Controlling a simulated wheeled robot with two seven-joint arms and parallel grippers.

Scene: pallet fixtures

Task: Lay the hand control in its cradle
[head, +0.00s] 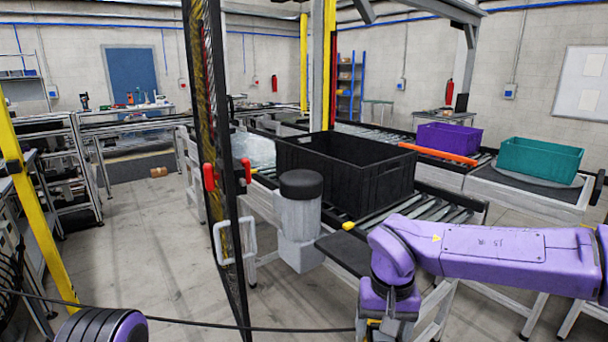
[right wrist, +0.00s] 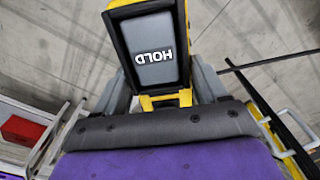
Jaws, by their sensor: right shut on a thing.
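The hand control (right wrist: 152,52) is a yellow and black box with a grey face marked HOLD, which reads upside down in the right wrist view. My right gripper (right wrist: 160,92) is shut on it, with a grey finger on either side. In the head view my right wrist hangs low at the bottom, right of centre, and the gripper and hand control are mostly cut off there. I cannot make out the cradle in either view. My left gripper is out of view; only part of my left arm shows at the bottom left.
A black cable (head: 220,325) runs across the bottom. A mesh fence post (head: 222,200) with a white handle stands left of centre. Open floor lies left.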

